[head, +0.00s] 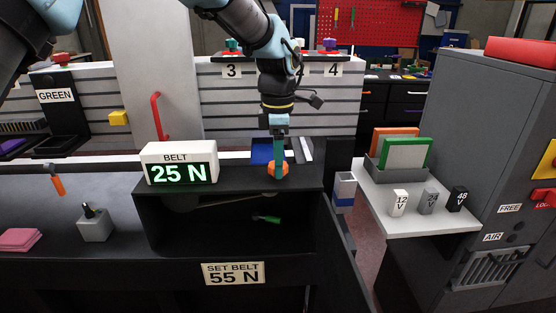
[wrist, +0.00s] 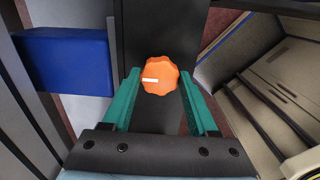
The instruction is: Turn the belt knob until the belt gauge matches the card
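The orange belt knob (wrist: 160,76), lobed with a white mark pointing left in the wrist view, sits on top of the black cabinet; it also shows in the head view (head: 278,170). My gripper (wrist: 160,80) points down at the knob, one teal finger on each side; it also shows in the head view (head: 279,158). The fingers look open, with slight gaps beside the knob; contact is unclear. The belt gauge (head: 180,173), a white box left of the knob, reads 25 N in green. The card (head: 233,273) on the cabinet's front reads SET BELT 55 N.
A blue block (wrist: 68,58) lies beside the knob in the wrist view. The open cabinet (head: 200,225) below holds a belt and a green-handled tool (head: 266,219). A white shelf (head: 425,212) at right carries small voltage blocks and a rack of panels. A grey machine stands far right.

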